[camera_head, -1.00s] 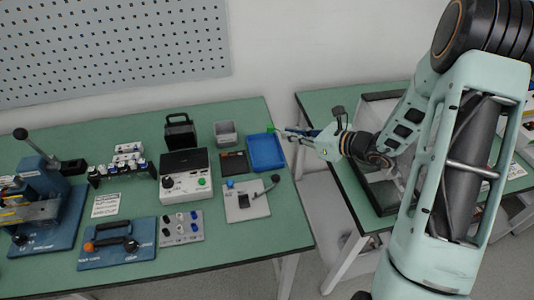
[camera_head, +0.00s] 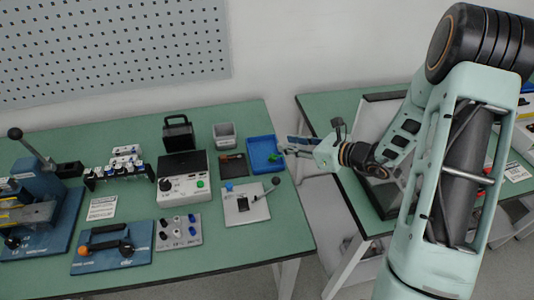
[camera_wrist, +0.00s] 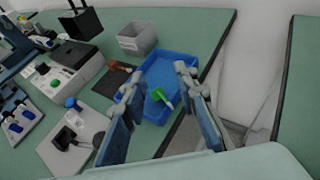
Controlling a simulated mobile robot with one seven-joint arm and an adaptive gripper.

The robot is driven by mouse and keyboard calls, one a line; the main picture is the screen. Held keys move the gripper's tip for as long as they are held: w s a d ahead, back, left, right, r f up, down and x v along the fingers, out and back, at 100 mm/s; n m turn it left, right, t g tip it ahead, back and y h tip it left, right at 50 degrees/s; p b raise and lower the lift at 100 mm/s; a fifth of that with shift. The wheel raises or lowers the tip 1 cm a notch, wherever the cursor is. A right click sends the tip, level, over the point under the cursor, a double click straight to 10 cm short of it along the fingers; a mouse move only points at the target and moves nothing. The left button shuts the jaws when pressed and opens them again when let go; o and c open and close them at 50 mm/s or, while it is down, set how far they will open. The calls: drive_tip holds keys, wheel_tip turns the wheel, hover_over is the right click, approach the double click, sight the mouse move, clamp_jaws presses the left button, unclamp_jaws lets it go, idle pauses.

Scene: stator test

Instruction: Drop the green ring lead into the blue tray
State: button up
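The green ring lead (camera_wrist: 158,92) shows in the wrist view as a green piece with a pale end, inside the outline of the blue tray (camera_wrist: 182,62). It appears to lie on the tray floor, apart from both fingers. In the head view the blue tray (camera_head: 262,143) stands at the right end of the left table, and the lead is too small there to make out clearly. My gripper (camera_wrist: 160,105) is open and empty, its two fingers spread on either side of the lead and above the tray. In the head view my gripper (camera_head: 284,146) is at the tray's right edge.
A grey bin (camera_head: 224,136) stands left of and behind the tray. A dark flat mat (camera_wrist: 115,85) and a grey-white panel with a lever (camera_head: 245,203) lie close by. A gap separates this table from the right one.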

drive_tip(key=v, duration=0.7)
drive_tip(key=shift+s+d, duration=0.15)
drive_tip(key=shift+d, duration=0.05)
